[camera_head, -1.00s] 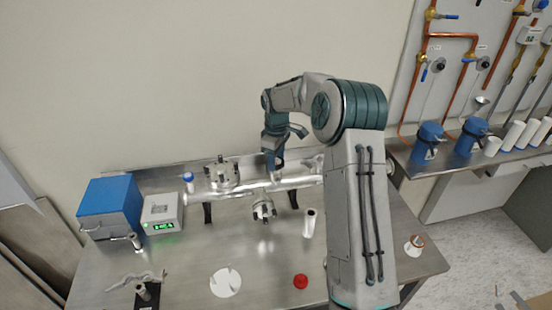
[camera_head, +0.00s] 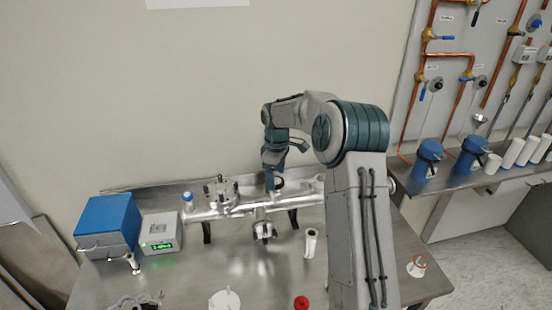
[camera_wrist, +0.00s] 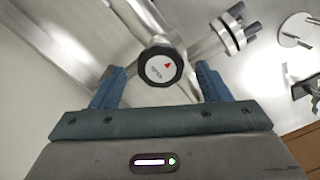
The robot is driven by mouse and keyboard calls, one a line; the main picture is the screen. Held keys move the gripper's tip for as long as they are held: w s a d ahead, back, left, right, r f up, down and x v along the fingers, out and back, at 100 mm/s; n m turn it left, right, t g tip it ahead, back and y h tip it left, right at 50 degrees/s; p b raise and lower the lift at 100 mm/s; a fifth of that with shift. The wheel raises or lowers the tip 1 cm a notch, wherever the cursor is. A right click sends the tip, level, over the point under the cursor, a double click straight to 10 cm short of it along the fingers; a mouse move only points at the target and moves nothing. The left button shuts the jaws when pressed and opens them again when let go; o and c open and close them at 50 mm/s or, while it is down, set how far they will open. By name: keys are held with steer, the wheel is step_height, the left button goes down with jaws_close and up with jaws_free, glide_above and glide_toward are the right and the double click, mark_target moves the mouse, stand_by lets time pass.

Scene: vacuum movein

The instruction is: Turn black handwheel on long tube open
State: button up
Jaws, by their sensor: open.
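The black handwheel (camera_wrist: 160,67) has a round white face with a red arrow and dark lettering. In the wrist view it sits between the two blue fingers of my open gripper (camera_wrist: 159,80), with a visible gap on each side. The long metal tube (camera_head: 235,207) lies horizontally over the bench on dark supports. In the head view my gripper (camera_head: 271,182) points down at the tube, and a small dark part of the handwheel (camera_head: 280,183) shows beside it. The lettering on the face is too small to read.
A flanged fitting (camera_head: 220,190) with bolts stands on the tube's left part, and another clamp-like fitting (camera_head: 264,230) projects at the front. A blue box (camera_head: 107,222) and a white display unit (camera_head: 160,233) stand at the left. A white cylinder (camera_head: 311,243) stands in front.

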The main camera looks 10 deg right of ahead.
mark_target(276, 181)
step_height(276, 181, up, 12)
steer(key=b, duration=0.1)
steer(key=shift+r+b, duration=0.2)
steer(key=shift+b, duration=0.1)
